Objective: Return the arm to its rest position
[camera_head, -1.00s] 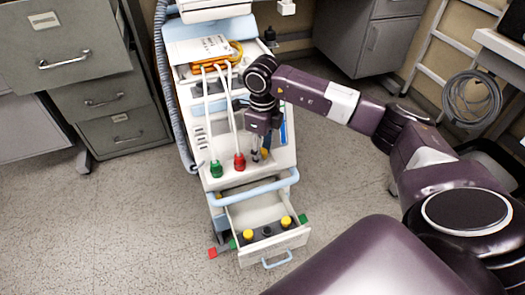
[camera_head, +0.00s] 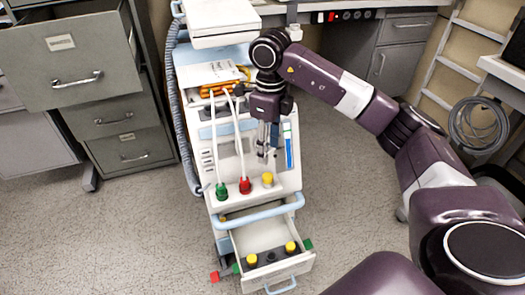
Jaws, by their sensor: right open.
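My right arm comes in from the right. Its gripper (camera_head: 265,155) points down in front of the cart's sloped front panel. It is open, with nothing visible between the fingers. The white and light-blue cart (camera_head: 222,135) stands in the middle. A yellow-topped piece (camera_head: 267,180) sits on its ledge just below the fingertips, apart from them. A green plug (camera_head: 222,191) and a red plug (camera_head: 245,185) with white tubes stand to its left on the ledge. My left gripper is not in view.
The cart's lower drawer (camera_head: 284,273) is open, with yellow-topped and black pieces inside. A light-blue handle bar (camera_head: 258,212) crosses above it. A grey filing cabinet (camera_head: 62,62) with its top drawer pulled out is at left. Floor is clear on both sides.

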